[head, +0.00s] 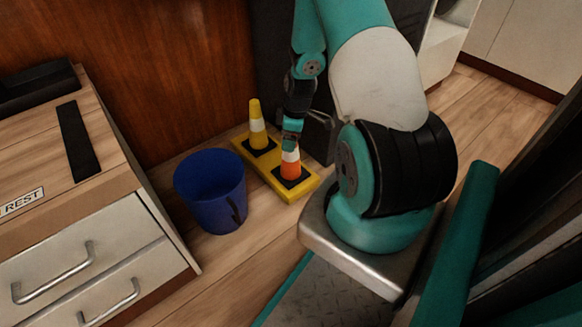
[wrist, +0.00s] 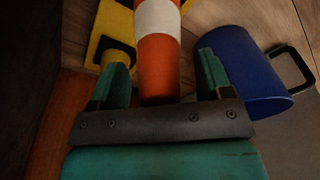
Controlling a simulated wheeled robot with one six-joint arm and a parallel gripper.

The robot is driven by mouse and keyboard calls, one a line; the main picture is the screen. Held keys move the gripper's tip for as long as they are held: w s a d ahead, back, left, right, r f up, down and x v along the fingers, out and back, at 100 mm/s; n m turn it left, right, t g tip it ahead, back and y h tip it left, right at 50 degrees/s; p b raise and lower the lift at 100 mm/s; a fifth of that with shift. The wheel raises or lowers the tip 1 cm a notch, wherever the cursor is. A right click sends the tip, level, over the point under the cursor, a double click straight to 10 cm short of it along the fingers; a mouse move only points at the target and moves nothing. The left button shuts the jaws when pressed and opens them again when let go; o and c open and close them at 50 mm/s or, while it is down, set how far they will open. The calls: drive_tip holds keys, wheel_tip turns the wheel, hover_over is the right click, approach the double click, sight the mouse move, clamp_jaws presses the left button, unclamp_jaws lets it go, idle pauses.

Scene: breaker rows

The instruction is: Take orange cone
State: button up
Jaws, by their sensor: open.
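The orange cone (head: 291,170) with a white band stands upright on a black square base on the yellow platform (head: 302,189). My gripper (head: 291,140) is over the cone's top and hides its tip in the head view. In the wrist view my gripper (wrist: 162,62) is open, with one teal finger on each side of the orange cone (wrist: 158,62). Gaps show between the cone and both fingers, so they look apart from it in that view.
A yellow cone (head: 257,128) with a white band stands on the same platform, to the left. A blue bucket (head: 210,192) stands on the floor left of the platform. A drawer cabinet (head: 75,262) is at left, and a wooden wall (head: 150,75) rises behind.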

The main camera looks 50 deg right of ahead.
drive_tip(key=c, duration=1.3)
clamp_jaws()
drive_tip(key=shift+r, duration=0.15)
